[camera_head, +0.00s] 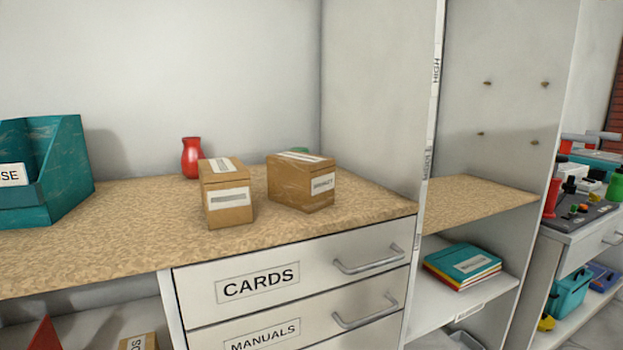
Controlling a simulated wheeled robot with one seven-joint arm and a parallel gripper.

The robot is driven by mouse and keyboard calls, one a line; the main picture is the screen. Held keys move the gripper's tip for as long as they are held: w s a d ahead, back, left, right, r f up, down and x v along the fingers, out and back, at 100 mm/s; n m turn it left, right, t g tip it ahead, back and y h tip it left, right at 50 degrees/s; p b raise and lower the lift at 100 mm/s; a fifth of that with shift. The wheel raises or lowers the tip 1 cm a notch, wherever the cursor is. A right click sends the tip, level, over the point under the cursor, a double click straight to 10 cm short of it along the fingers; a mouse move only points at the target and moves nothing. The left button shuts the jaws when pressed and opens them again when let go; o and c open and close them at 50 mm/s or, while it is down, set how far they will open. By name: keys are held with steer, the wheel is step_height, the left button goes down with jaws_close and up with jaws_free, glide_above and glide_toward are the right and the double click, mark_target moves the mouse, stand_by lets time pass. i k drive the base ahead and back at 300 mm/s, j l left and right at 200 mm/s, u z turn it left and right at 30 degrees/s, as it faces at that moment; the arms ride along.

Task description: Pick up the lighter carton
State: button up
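Two small brown cartons stand upright on the wood-patterned countertop. The left carton (227,195) is a lighter tan, with a pale strip on top and a white label with a grey bar on its front. The right carton (290,182) is a slightly deeper brown, turned at an angle, with a white label on its right face; its text is too small to read surely. A narrow gap separates them. Weight cannot be seen. My gripper is not in view.
A teal file box (62,185) stands at the left. Drawers (290,280) lie below; a tall panel (385,100) bounds the counter at right.

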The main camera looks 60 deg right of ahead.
mark_target(302, 182)
steer(key=k+l+z, duration=0.1)
steer(key=l, duration=0.25)
steer(key=k+l+z, duration=0.1)
steer(key=l, duration=0.25)
steer(key=k+l+z, duration=0.1)
steer(key=k+l, duration=0.15)
steer(key=k+l+z, duration=0.1)
steer(key=l, duration=0.35)
steer(key=k+l+z, duration=0.1)
steer(key=l, duration=0.3)
